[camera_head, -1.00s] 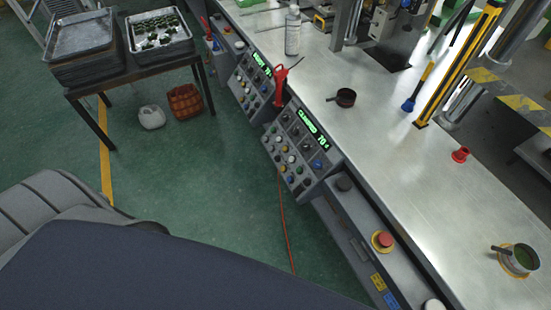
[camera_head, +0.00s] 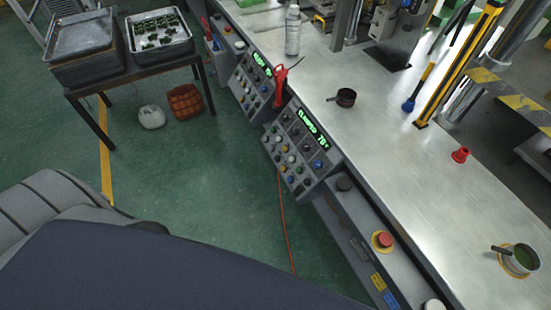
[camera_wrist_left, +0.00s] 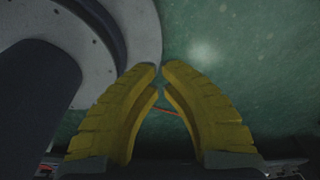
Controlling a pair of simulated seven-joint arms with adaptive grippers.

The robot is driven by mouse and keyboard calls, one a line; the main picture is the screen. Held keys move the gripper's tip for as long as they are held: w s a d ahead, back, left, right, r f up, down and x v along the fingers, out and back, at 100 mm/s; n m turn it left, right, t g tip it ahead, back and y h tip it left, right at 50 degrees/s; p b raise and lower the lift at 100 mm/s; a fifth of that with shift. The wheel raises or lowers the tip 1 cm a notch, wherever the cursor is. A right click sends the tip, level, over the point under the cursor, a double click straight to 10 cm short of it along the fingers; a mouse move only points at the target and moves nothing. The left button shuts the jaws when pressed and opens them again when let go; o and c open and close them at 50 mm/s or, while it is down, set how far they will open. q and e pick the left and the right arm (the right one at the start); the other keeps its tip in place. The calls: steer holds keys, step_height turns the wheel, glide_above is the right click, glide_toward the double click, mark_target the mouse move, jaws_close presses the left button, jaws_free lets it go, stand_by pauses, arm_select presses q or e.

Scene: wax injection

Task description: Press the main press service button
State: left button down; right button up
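Two sloped control panels run along the front of the metal bench in the head view: a nearer one (camera_head: 298,148) with a green lit display (camera_head: 314,130), and a farther one (camera_head: 252,82) with its own display. Both carry several small coloured buttons and knobs. Labels are too small to read, so I cannot tell which is the main press service button. My left gripper (camera_wrist_left: 161,75) has yellow fingers whose tips nearly meet, with nothing held between them. It is over green floor in the left wrist view and is not seen in the head view. My right gripper is in neither view.
A red emergency button (camera_head: 384,240) sits on the bench front. An orange cable (camera_head: 284,225) hangs to the floor. A tray table (camera_head: 105,122) stands left, beyond open floor.

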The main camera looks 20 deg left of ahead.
arm_select(q)
steer(key=c, duration=2.1)
jaws_free()
steer(key=shift+a, duration=0.15)
jaws_close()
steer(key=w+a+r+t, duration=0.25)
steer(key=w+a, duration=0.55)
steer(key=w, duration=0.4)
steer(key=w+a+r+m+t+y, duration=0.1)
steer(key=w+a+r+m+t, duration=0.1)
steer(key=w+r, duration=0.65)
steer(key=w+a+r+m+t, duration=0.25)
steer(key=w+r, duration=0.25)
steer(key=w, duration=0.7)
steer(key=w+d+r+m+t, duration=0.1)
steer(key=w+r+m, duration=0.2)
steer(key=r, duration=0.8)
steer(key=w+d+r+m+t+h, duration=0.1)
steer(key=w+d+r+m+t, duration=0.1)
steer(key=w+r, duration=0.6)
steer(key=w+d+r+m+t, duration=0.1)
steer(key=w+r+m, duration=0.3)
steer(key=r, duration=1)
steer(key=shift+w+d+t, duration=0.35)
steer(key=shift+w+t, duration=0.35)
steer(key=shift+w, duration=0.2)
